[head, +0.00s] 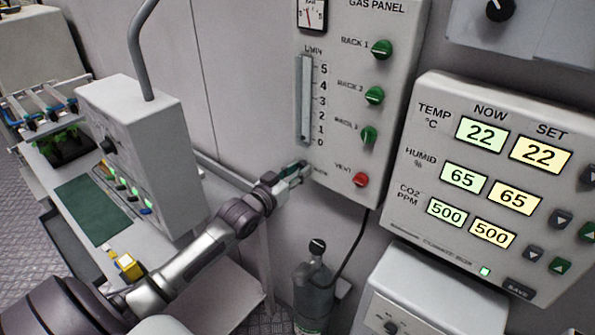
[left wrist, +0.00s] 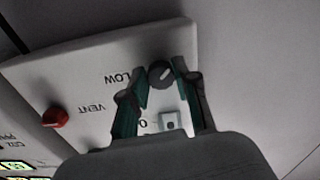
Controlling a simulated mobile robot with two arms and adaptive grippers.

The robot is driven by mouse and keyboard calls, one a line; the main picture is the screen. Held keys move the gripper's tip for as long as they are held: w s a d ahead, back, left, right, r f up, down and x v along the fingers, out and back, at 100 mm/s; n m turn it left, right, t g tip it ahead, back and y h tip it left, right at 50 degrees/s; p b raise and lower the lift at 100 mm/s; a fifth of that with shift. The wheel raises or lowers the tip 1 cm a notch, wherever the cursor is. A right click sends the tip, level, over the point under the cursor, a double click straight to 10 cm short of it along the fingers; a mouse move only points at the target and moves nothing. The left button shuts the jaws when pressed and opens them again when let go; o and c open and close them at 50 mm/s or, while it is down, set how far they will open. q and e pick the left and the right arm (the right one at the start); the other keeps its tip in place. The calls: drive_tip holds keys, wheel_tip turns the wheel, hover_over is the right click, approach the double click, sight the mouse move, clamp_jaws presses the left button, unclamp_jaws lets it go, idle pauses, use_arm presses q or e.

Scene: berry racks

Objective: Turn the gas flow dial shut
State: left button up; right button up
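My left gripper (head: 303,168) reaches in from the left to the lower left edge of the gas panel (head: 335,75). In the left wrist view the panel appears upside down. There the round dark flow dial (left wrist: 160,74) with a pale pointer line sits between the fingertips of my left gripper (left wrist: 161,66), next to lettering ending in "LOW". One finger lies on each side of it, very close. I cannot tell whether they press on it. In the head view the gripper hides the dial. The right gripper is not in view.
A red vent knob (head: 361,180) is just right of the gripper, with green rack knobs (head: 374,96) above. A climate box (head: 480,190) hangs at the right. A dark grey bottle (head: 314,290) stands below. A bench with a grey unit (head: 145,150) is at the left.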

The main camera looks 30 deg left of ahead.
use_arm(q)
drive_tip(key=o, duration=0.4)
drive_tip(key=s, duration=0.8)
drive_tip(key=s+a, duration=0.1)
drive_tip(key=s, duration=0.3)
